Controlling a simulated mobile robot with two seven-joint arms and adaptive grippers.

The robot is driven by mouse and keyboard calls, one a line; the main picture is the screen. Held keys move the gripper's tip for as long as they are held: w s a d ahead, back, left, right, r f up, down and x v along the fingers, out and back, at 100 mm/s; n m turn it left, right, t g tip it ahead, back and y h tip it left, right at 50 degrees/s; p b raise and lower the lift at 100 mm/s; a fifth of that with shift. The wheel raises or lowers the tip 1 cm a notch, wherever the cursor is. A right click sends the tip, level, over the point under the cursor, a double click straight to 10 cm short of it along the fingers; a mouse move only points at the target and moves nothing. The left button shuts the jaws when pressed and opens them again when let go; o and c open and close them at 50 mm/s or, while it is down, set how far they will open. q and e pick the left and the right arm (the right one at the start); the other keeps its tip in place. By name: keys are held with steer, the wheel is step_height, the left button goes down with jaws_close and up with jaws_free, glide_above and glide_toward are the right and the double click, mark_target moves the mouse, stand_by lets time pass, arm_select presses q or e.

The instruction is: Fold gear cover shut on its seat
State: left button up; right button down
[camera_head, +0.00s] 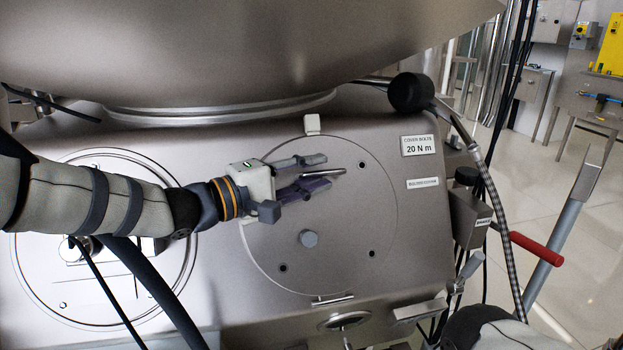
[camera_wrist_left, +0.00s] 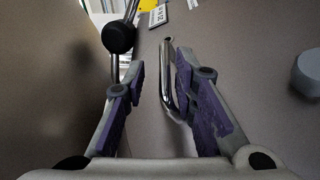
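The gear cover (camera_head: 345,235) is a round steel disc on the front of the grey housing, right of centre in the head view. It looks flush with the housing; a small gap cannot be judged. It carries a bar handle (camera_head: 330,172) and a grey knob (camera_head: 308,238). My left gripper (camera_head: 312,174) is in front of the cover's upper left part, fingers pointing right. In the left wrist view its purple-padded fingers (camera_wrist_left: 161,72) are apart, with the chrome handle (camera_wrist_left: 168,85) between them, nearer the right finger. My right gripper is out of view.
A white tab (camera_head: 312,124) sits at the cover's top edge and a small bar (camera_head: 332,299) at its bottom. A second round cover (camera_head: 60,285) lies left, behind my arm. The big bowl (camera_head: 250,45) overhangs above. A red-handled lever (camera_head: 537,249) stands right.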

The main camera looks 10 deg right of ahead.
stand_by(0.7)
arm_select(q)
steer(key=v, duration=1.2)
steer(key=shift+s+f, duration=0.1)
steer(key=shift+f, duration=0.05)
